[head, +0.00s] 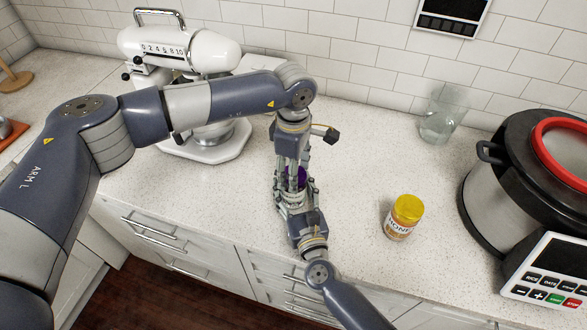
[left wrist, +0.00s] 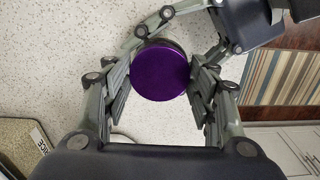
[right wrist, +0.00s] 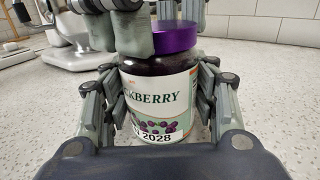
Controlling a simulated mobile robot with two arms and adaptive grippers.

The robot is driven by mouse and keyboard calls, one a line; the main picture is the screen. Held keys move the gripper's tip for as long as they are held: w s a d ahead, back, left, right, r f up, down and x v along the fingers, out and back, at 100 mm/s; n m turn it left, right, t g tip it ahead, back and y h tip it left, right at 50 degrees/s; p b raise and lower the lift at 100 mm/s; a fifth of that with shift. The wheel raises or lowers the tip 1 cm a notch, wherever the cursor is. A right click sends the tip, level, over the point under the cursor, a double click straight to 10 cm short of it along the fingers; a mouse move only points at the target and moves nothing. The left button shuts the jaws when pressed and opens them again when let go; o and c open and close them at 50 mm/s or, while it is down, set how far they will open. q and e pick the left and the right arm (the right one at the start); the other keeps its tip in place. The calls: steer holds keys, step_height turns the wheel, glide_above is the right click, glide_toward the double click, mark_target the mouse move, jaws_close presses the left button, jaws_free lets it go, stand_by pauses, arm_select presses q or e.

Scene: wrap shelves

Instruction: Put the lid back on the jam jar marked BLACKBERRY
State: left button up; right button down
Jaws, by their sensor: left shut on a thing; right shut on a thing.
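The jam jar (right wrist: 158,100) stands upright on the counter, its label partly covered but reading "...KBERRY" in the right wrist view. My right gripper (right wrist: 160,120) is shut around the jar's body from the front. The purple lid (left wrist: 160,72) is at the jar's mouth; its side shows in the right wrist view (right wrist: 175,38). My left gripper (head: 294,168) comes down from above and is shut on the lid, with fingers on both sides of it. The fingers hide part of the rim, so I cannot tell whether the lid is fully seated. In the head view both grippers mostly hide the jar.
A honey jar (head: 398,228) with a yellow lid stands to the right on the counter (head: 350,165). A glass (head: 438,125) and a large cooker (head: 505,190) are farther right. A white stand mixer (head: 190,48) is behind my left arm. The counter's front edge is close.

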arm_select(q)
steer(key=m, duration=0.7)
steer(key=shift+w, duration=0.1)
steer(key=o, duration=1.2)
steer(key=shift+o, duration=0.2)
step_height(320, 180, up, 12)
arm_select(e)
steer(key=c, duration=0.5)
jaws_free()
steer(key=v, duration=1.2)
